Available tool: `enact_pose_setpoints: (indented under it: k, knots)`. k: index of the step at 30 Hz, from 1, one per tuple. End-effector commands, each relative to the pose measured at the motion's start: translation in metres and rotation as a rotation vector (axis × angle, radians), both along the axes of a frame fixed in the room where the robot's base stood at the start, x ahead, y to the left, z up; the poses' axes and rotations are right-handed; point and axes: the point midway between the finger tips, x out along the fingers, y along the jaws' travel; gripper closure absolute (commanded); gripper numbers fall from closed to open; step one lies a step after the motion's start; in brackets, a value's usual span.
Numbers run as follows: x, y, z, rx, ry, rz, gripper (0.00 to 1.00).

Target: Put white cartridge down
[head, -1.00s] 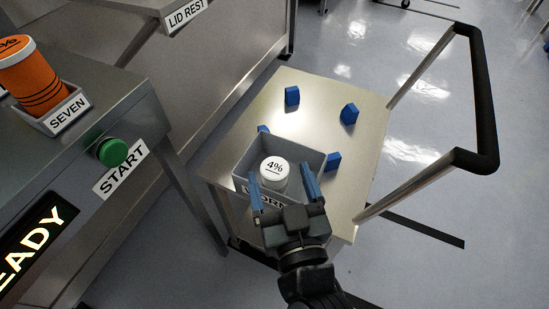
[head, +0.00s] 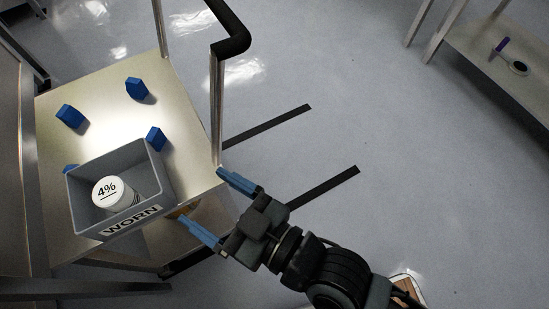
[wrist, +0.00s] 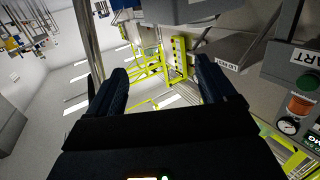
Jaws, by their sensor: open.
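The bin sits on the near part of a cart top. My gripper (head: 220,205) is open and empty, to the right of the bin and clear of it. The wrist view shows the two fingers of my gripper (wrist: 161,85) spread apart with nothing between them; the cartridge and bin are not in that view.
The cart (head: 190,150) carries several blue blocks, one of them (head: 136,88) near its far side. Its handle (head: 232,38) rises beside my gripper. Open floor (head: 400,190) lies to the right. A shelf (head: 505,75) stands at the upper right. The wrist view shows yellow framework (wrist: 160,68).

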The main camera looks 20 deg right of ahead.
Motion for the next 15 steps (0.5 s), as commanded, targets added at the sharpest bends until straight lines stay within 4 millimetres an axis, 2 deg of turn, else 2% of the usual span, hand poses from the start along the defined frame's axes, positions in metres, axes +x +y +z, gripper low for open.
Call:
enact_pose_setpoints:
  k: [1, 6, 12, 15]
  knots:
    - [-0.006, -0.029, -0.008, -0.014, 0.019, -0.057, 0.16]
    - [-0.034, -0.106, -0.016, -0.041, 0.060, -0.224, 0.16]
    - [-0.081, -0.178, -0.011, -0.065, 0.105, -0.406, 0.16]
    - [-0.107, -0.205, -0.004, -0.074, 0.128, -0.489, 0.16]
